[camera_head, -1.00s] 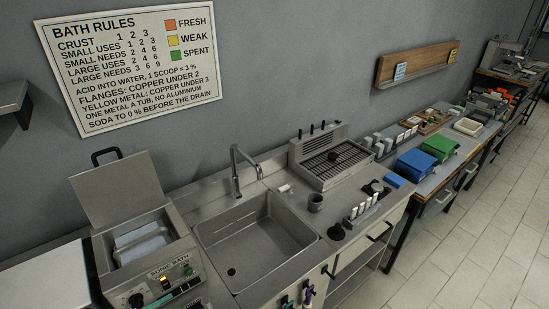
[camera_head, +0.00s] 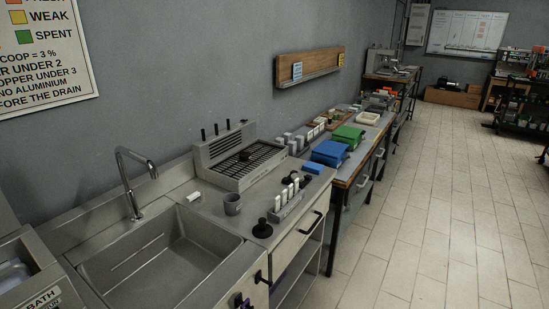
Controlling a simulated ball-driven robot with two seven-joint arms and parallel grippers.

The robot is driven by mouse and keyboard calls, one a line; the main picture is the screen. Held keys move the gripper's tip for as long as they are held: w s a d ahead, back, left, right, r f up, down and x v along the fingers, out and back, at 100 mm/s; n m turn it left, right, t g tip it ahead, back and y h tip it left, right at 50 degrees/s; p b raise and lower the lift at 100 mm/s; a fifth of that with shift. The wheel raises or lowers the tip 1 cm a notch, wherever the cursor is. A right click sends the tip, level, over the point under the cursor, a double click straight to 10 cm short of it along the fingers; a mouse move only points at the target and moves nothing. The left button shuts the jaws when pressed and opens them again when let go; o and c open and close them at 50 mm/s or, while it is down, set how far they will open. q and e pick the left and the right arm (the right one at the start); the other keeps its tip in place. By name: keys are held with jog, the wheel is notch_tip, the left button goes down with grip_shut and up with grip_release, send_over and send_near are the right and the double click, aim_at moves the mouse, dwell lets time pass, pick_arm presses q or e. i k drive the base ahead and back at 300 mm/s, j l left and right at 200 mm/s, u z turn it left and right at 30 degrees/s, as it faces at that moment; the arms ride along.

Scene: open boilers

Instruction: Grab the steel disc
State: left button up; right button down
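I cannot make out a steel disc for certain. A dark round piece with a knob (camera_head: 262,229) sits on the counter beside the sink, and a similar dark round piece (camera_head: 305,181) sits behind a small rack of white-topped pieces (camera_head: 287,203). A small dark object (camera_head: 245,156) lies on the slatted grille of the grey metal unit (camera_head: 228,158). All are too small to tell their material.
A steel sink (camera_head: 160,258) with a tall tap (camera_head: 131,180) is at the lower left, with a grey cup (camera_head: 232,204) beside it. Blue (camera_head: 329,153) and green (camera_head: 347,137) boxes stand on the further bench. The tiled floor (camera_head: 440,200) at right is clear.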

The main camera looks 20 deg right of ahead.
aim_at(245, 156)
jog(key=l+z, duration=0.15)
jog(key=l, duration=0.2)
jog(key=i+l+z, duration=0.15)
jog(key=l, duration=0.2)
jog(key=i+l+z, duration=0.2)
jog(key=l, duration=0.15)
jog(key=l+z, duration=0.15)
jog(key=l, duration=0.2)
jog(key=i+l+z, duration=0.15)
jog(key=i+l, duration=0.05)
jog(key=l, duration=0.1)
